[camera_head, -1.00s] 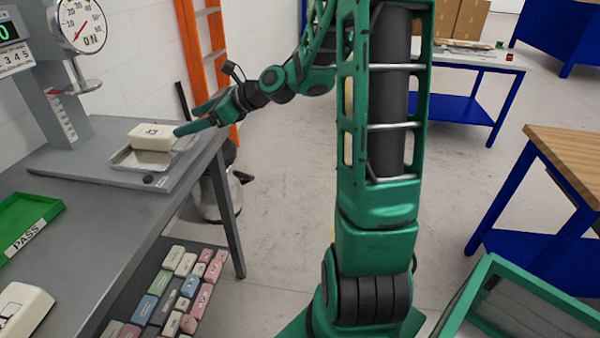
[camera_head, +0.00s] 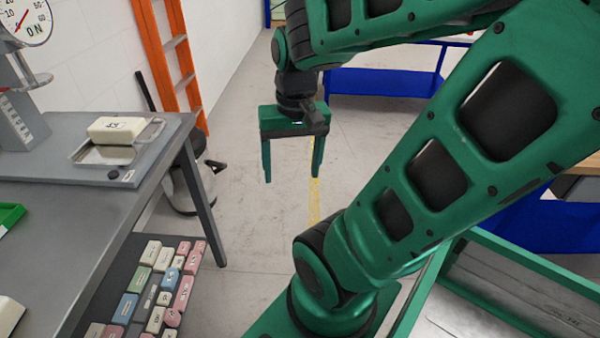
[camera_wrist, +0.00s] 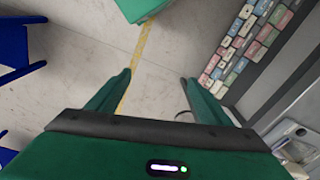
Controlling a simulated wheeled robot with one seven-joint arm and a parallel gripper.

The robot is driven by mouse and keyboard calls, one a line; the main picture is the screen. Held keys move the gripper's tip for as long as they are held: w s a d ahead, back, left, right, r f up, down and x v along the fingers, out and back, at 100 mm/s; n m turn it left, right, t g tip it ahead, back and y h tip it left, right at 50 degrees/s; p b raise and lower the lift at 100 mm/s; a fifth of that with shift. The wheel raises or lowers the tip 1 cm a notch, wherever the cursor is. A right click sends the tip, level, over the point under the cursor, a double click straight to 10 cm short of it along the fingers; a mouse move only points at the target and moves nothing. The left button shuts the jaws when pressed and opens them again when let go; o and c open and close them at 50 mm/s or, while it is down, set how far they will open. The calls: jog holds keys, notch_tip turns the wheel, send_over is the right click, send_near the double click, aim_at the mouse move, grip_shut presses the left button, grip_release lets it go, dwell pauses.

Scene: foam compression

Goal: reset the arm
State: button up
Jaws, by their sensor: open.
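My gripper (camera_head: 292,172) hangs in the air over the open floor, to the right of the grey table, with its two green fingers pointing down. The fingers are wide apart with nothing between them. In the wrist view my gripper (camera_wrist: 157,78) also shows open, with bare floor and a yellow line between the fingers. My arm is folded, its links crossing the right half of the head view. A cream foam block (camera_head: 117,130) sits on the metal tray (camera_head: 85,154) of the test stand, apart from my gripper.
The grey table (camera_head: 95,200) stands at the left with a dial gauge (camera_head: 25,22) and a green tray (camera_head: 8,216). An orange ladder (camera_head: 165,55) leans by the wall. A blue-legged table (camera_head: 380,85) stands behind.

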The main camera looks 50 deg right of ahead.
jog(key=s+n, duration=0.1)
jog(key=s, duration=0.2)
jog(key=shift+s+a+g, duration=0.1)
jog(key=shift+s+g, duration=0.2)
jog(key=shift+g, duration=0.1)
jog(key=shift+w+f, duration=0.2)
jog(key=shift+w, duration=0.45)
jog(key=shift+c, duration=0.6)
